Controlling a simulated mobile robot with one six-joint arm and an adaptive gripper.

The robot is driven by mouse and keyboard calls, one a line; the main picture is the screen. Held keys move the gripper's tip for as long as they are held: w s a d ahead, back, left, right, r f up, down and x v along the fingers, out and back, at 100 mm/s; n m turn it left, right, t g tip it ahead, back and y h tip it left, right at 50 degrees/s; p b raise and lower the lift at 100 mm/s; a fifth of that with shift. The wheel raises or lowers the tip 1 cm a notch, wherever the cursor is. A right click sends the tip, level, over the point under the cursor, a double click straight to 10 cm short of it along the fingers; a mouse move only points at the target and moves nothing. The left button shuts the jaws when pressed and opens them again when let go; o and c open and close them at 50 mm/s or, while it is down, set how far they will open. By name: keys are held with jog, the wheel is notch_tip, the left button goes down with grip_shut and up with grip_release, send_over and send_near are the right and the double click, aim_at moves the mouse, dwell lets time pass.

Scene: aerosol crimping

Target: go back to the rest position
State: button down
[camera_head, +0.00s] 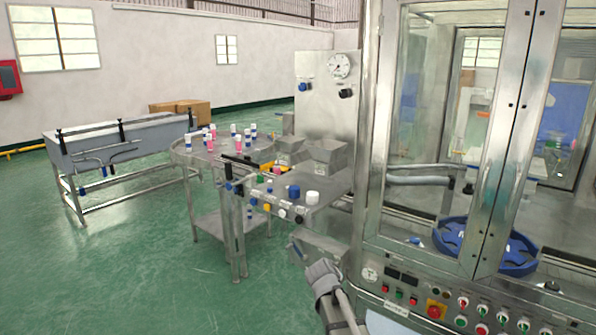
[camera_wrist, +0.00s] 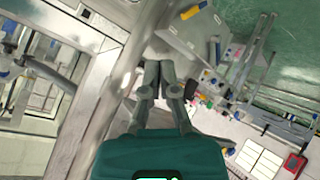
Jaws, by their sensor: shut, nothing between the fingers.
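My gripper (camera_wrist: 159,68) is shut and empty; its two fingers lie side by side in the middle of the wrist view. In the head view my arm shows at the bottom middle, in front of the crimping machine (camera_head: 330,190) and left of the control panel's buttons. The fingertips are hard to make out there. Several small cans with white, blue and pink parts stand on the round steel table (camera_head: 185,157).
A glazed steel cabinet (camera_head: 370,130) with a blue round feeder (camera_head: 455,238) inside fills the right. Its button panel (camera_head: 400,285) faces front. A steel conveyor table (camera_head: 125,140) and cardboard boxes (camera_head: 180,108) stand at the back left. The green floor (camera_head: 120,270) at front left is clear.

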jog(key=s+d+f+g+y, duration=0.1)
jog(key=s+f+g, duration=0.1)
jog(key=s, duration=0.6)
jog(key=s+d+f+m+g+y, duration=0.1)
jog(key=s+g, duration=0.3)
jog(key=s, duration=0.5)
jog(key=s+d+f+m+g+y, duration=0.1)
jog(key=s+d+f+g+y, duration=0.1)
jog(key=s, duration=0.6)
notch_tip(320, 180, down, 2)
jog(key=shift+s+d+f+g+y, duration=0.1)
jog(key=shift+s+d+g+y, duration=0.15)
jog(key=shift+g, duration=0.45)
jog(key=shift+w+d, duration=0.1)
